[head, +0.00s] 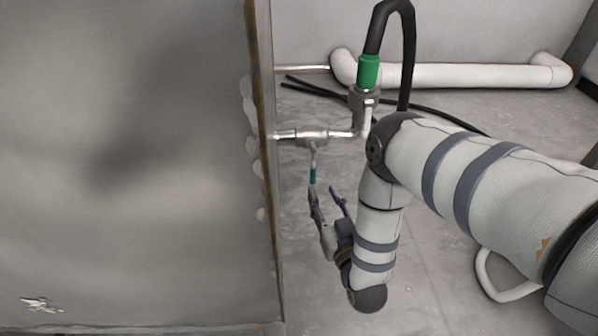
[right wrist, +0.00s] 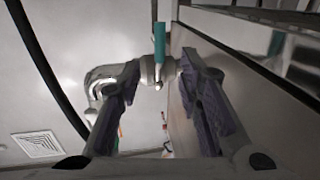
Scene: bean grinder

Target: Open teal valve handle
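The teal valve handle (head: 313,175) hangs down from the metal valve body (head: 312,136) on a pipe at the right side of the big metal cabinet. In the right wrist view the teal handle (right wrist: 159,40) shows upright between and beyond the fingers. My right gripper (head: 324,190) is open, just below the handle's lower end in the head view, with one finger near it. The right wrist view shows both fingers (right wrist: 160,75) spread wide with nothing held between them. My left gripper is not in view.
The metal cabinet (head: 130,170) fills the left side, close to the valve. A black hose with a green sleeve (head: 368,73) rises above the pipe joint. A white pipe (head: 460,76) runs along the back wall. Grey floor (head: 440,245) is partly clear.

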